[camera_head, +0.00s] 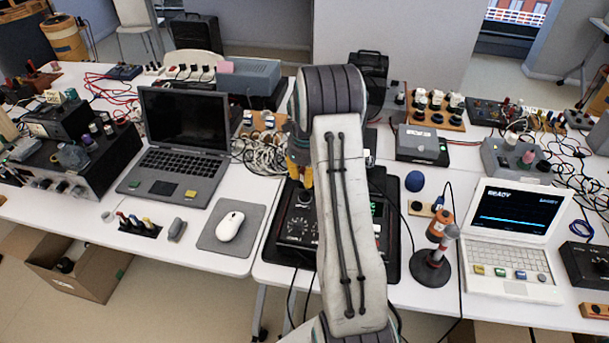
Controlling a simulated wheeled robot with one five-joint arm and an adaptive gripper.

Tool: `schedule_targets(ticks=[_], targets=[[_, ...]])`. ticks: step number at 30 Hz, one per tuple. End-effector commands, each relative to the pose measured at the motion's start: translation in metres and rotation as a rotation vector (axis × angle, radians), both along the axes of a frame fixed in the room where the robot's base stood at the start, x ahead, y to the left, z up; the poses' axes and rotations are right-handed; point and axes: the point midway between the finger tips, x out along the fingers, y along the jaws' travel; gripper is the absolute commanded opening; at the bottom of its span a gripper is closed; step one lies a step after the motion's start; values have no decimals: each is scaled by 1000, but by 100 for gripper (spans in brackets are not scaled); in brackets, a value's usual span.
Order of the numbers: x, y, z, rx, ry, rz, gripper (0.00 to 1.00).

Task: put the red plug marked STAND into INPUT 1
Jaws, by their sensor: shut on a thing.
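My gripper (300,176) shows only as orange-yellow fingertips at the left side of my arm, just over a black unit with dials (297,226). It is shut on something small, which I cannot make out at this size. My arm covers the middle of the black unit; a bit of green display shows at its right. I cannot read any INPUT 1 or STAND marking. No red plug marked STAND can be made out, and whether the held thing touches the unit is unclear.
A white laptop (513,218) reading READY is at the right, beside an orange-and-grey stand (432,268). A dark laptop (180,135), a mouse (230,226) on a grey pad and a row of coloured plugs (138,224) are left. Cables and equipment crowd the back.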

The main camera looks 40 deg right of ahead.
Motion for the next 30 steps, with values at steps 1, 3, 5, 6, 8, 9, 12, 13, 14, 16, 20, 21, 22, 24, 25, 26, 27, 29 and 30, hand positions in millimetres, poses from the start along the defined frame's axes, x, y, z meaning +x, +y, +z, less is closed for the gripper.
schedule_targets(ticks=[1, 3, 5, 6, 8, 9, 12, 13, 14, 16, 20, 21, 22, 24, 25, 26, 27, 29, 30], targets=[[0, 0, -3, 0, 1, 1, 4], [0, 0, -6, 1, 1, 1, 4], [0, 0, -9, 1, 1, 1, 4], [0, 0, -11, 1, 1, 1, 4], [0, 0, -14, 1, 1, 1, 4], [0, 0, -16, 1, 1, 1, 4], [0, 0, -22, 1, 1, 2, 4], [0, 0, -24, 1, 1, 2, 4], [0, 0, -26, 1, 1, 2, 4], [0, 0, -30, 1, 1, 2, 4], [0, 0, -38, 1, 1, 2, 4], [0, 0, -41, 1, 1, 2, 4], [0, 0, -43, 1, 1, 2, 4], [0, 0, -47, 1, 1, 2, 4], [0, 0, -49, 1, 1, 2, 4], [0, 0, -50, 1, 1, 2, 4], [0, 0, -52, 1, 1, 2, 4], [0, 0, -55, 1, 1, 2, 4], [0, 0, -56, 1, 1, 2, 4]])
